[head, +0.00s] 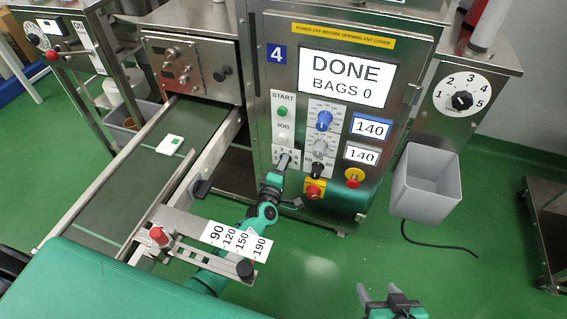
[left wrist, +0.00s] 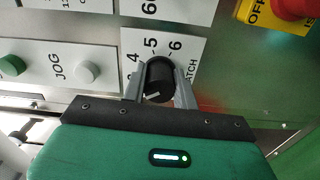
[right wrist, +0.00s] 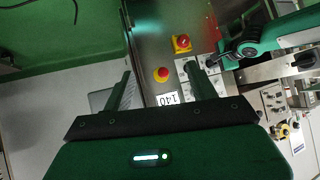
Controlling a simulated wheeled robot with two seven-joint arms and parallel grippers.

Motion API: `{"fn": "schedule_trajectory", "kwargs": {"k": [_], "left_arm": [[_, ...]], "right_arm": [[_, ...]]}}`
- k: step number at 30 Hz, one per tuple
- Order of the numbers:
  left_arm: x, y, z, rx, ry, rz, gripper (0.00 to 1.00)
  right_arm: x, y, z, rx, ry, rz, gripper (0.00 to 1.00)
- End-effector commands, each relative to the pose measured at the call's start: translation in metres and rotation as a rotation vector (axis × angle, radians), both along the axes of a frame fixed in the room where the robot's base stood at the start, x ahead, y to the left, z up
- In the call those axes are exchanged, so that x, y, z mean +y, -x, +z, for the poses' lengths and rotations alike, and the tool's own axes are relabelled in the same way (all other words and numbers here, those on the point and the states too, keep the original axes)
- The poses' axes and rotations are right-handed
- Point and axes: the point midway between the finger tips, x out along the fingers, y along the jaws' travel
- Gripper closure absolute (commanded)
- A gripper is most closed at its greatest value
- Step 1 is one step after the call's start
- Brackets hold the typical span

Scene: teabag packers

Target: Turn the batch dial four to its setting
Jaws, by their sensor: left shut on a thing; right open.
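The batch dial (left wrist: 157,72) is a black knob on a white plate on machine four; the digits 4, 5 and 6 show above it in the left wrist view. My left gripper (left wrist: 159,88) is shut on the knob, one finger on each side. A short white mark shows on the knob's near part; the number it points to is unclear. In the head view my left gripper (head: 282,167) reaches up to the panel below the JOG button and hides most of the dial. My right gripper (head: 390,295) is open and empty, low in front of the machine.
The screen (head: 345,80) reads DONE, BAGS 0. Beside the dial are a blue knob (head: 323,121), a grey knob (head: 320,146), red stop buttons (head: 313,191) and two displays reading 140. A conveyor (head: 150,175) lies left; a grey bin (head: 427,185) stands right.

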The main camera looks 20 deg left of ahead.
Motion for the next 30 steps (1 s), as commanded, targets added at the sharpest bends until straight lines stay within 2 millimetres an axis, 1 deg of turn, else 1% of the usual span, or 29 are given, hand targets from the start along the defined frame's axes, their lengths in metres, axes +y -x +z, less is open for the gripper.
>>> {"fn": "schedule_trajectory", "kwargs": {"k": [1,6,12,28,29,30], "left_arm": [[-0.001,0.001,0.0,0.003,-0.031,-0.002,0.94],[-0.001,0.001,-0.001,-0.001,-0.122,-0.001,0.94],[-0.001,0.001,-0.002,-0.003,-0.182,-0.001,0.94],[-0.001,0.001,-0.003,-0.004,-0.206,-0.001,0.94],[-0.001,0.001,-0.003,-0.004,-0.205,-0.001,0.69],[-0.001,0.001,-0.003,-0.004,-0.205,-0.001,0.61]], "right_arm": [[-0.004,0.001,0.003,0.02,0.012,-0.003,0.41],[-0.014,0.006,0.002,0.079,0.045,-0.013,0.41],[-0.02,0.009,0.002,0.121,0.066,-0.019,0.41],[-0.023,0.011,0.001,0.138,0.074,-0.021,0.41],[-0.023,0.011,0.001,0.138,0.074,-0.021,0.41],[-0.023,0.011,0.001,0.138,0.074,-0.021,0.41]]}}
